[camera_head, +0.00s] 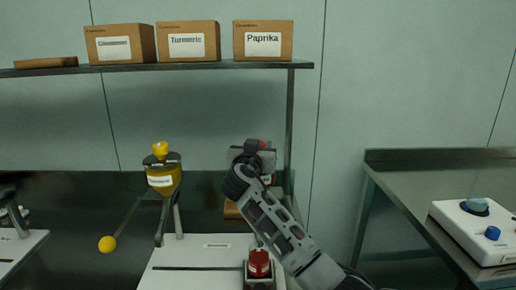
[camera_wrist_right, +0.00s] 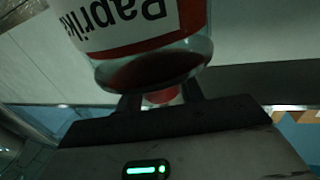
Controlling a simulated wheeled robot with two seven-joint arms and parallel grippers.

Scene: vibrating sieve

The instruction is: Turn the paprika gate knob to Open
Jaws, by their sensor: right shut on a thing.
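The paprika hopper (camera_head: 268,160) stands on the white bench in the head view, mostly hidden behind my right gripper and wrist. Its clear body with the red-bordered Paprika label (camera_wrist_right: 120,20) fills the top of the right wrist view, upside down. My right gripper (camera_wrist_right: 162,98) has its dark fingers on either side of a small red piece, the paprika gate knob (camera_wrist_right: 162,95), just by the hopper body. It is shut on it. The knob's turn position cannot be read. In the head view my right gripper (camera_head: 242,172) is at the hopper's left front. My left gripper is not in view.
A yellow turmeric hopper (camera_head: 163,178) with a yellow ball (camera_head: 107,244) on a rod stands left. A red knob (camera_head: 258,264) is at the bench front, close to my forearm. A shelf (camera_head: 200,66) bears labelled boxes. A steel table (camera_head: 430,170) with a white device (camera_head: 470,228) is right.

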